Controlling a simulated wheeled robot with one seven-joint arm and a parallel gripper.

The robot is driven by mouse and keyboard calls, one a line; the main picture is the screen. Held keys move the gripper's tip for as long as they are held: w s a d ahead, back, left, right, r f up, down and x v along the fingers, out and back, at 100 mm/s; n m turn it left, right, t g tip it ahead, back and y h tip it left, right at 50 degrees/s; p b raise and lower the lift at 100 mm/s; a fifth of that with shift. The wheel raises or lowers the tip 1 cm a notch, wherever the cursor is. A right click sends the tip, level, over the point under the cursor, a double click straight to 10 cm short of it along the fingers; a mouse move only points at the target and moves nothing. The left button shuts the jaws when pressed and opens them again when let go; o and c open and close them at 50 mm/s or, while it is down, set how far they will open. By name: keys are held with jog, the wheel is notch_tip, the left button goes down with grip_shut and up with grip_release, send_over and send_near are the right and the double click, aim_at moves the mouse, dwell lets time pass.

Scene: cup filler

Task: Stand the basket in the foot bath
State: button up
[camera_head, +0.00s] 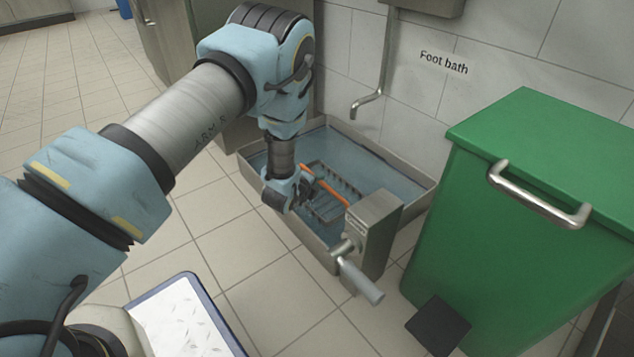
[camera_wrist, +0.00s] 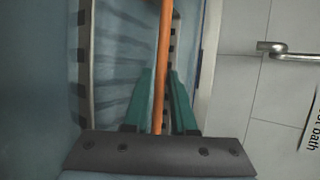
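The foot bath (camera_head: 408,172) is a low steel basin with blue liquid, on the floor against the wall under the "Foot bath" label. The grey slatted basket (camera_head: 350,188) is inside its walls, with an orange handle (camera_head: 331,190). I cannot tell whether its base rests on the bath's bottom. In the wrist view my gripper (camera_wrist: 162,85) has its two green fingers close on either side of the orange handle (camera_wrist: 161,60), and looks shut on it. Slats and a rim of the basket (camera_wrist: 86,60) show to the left. In the head view my wrist hides the fingers.
A steel post with a crank handle (camera_head: 362,283) stands at the bath's front corner. A green bin (camera_head: 510,200) with a pedal stands to the right. A bent pipe (camera_head: 380,75) hangs over the bath's back.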

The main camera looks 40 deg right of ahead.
jog(key=o, duration=0.3)
jog(key=shift+a+r, duration=0.15)
jog(key=shift+r, duration=0.1)
jog(key=p+v, duration=0.5)
jog(key=v, duration=0.6)
jog(key=shift+s+a+r+p, duration=0.1)
jog(key=shift+s+a+p, duration=0.1)
jog(key=shift+a+p, duration=0.15)
